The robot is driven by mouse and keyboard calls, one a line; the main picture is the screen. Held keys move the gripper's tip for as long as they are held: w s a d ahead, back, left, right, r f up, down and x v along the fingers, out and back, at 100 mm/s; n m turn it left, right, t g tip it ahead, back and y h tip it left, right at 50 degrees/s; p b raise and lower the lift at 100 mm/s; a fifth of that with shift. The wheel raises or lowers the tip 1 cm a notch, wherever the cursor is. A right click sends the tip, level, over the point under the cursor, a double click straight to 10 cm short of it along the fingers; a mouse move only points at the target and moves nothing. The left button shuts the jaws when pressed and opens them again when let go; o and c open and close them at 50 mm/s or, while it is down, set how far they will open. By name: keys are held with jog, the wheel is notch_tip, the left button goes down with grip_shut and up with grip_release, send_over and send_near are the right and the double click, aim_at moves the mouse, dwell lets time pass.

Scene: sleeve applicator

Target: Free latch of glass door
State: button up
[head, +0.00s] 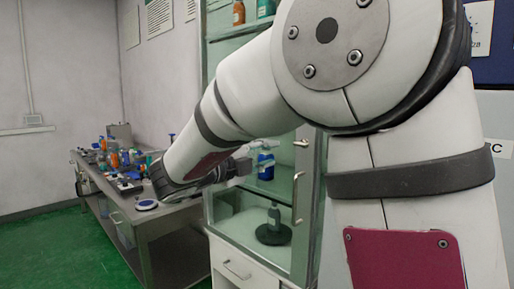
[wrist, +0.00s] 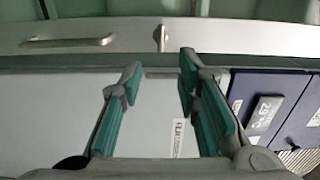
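The glass door (head: 278,215) of the cabinet is upright, partly hidden behind my arm. A small metal latch (wrist: 160,38) sits on the door's grey frame (wrist: 225,38) in the wrist view. The latch also shows in the head view (head: 302,143), above the long door handle (head: 297,196). That handle lies left of the latch in the wrist view (wrist: 67,41). My gripper (wrist: 159,72) is open and empty, its teal-padded fingers wide apart. The latch appears between and beyond the fingertips, with no visible contact. My gripper also shows in the head view (head: 232,170), in front of the cabinet.
Inside the cabinet are a blue bottle (head: 265,163) and a dark bottle on a round base (head: 273,232). A drawer handle (head: 237,270) sits below. A workbench (head: 165,222) with several items stands at left. Blue boxes (wrist: 265,112) lie right of my gripper in the wrist view.

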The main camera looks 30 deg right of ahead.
aim_at(299, 145)
jog(key=x, duration=1.3)
jog(key=shift+d+p, duration=0.35)
jog(key=shift+p, duration=0.05)
grip_shut()
